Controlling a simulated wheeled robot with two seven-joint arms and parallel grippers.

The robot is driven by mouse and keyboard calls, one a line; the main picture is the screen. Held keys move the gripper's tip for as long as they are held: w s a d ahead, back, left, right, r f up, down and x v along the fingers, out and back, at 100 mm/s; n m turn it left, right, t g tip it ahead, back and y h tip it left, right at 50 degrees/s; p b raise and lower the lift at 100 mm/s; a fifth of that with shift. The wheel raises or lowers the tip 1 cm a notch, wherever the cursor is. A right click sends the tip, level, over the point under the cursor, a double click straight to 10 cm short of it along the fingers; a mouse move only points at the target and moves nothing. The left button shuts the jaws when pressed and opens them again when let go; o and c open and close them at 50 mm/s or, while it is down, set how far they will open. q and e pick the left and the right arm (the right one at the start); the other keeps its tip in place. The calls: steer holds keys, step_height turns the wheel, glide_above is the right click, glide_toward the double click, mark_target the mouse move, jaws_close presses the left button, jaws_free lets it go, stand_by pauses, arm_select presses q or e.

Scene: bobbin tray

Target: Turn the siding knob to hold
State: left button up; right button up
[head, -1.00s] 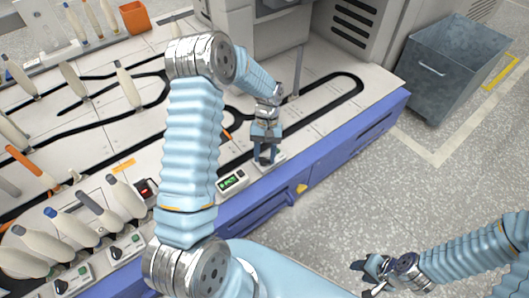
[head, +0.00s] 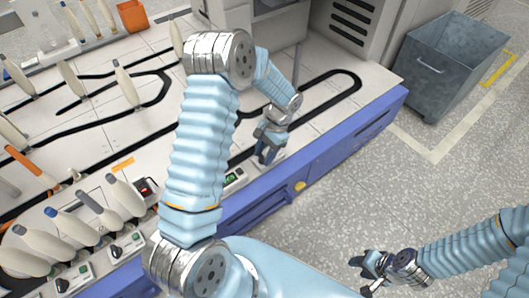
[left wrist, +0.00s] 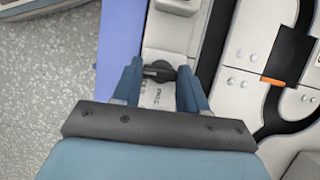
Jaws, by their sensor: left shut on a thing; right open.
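The siding knob (left wrist: 159,70) is a black knob with a bar-shaped grip on a pale plate (left wrist: 155,100) with small, hard-to-read lettering. My left gripper (left wrist: 159,78) has its two blue fingers on either side of the knob and is shut on it. In the head view my left gripper (head: 267,156) points down at the front edge of the white table, and the knob is hidden behind its fingers. My right gripper (head: 372,272) is open and empty over the floor at the lower right.
A small green display (head: 235,178) is partly covered by my left arm. Several bobbins (head: 75,228) and two more black knobs (head: 115,251) are at the left. A grey metal bin (head: 450,65) stands on the floor at the right. An orange box (head: 132,16) is at the back.

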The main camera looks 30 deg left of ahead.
stand_by(0.6)
arm_select(q)
steer(key=o, duration=1.1)
steer(key=shift+c, duration=0.2)
steer(key=p+v, duration=0.1)
steer(key=v, duration=1.3)
steer(key=shift+s+d+f, duration=0.1)
steer(key=shift+s, duration=0.05)
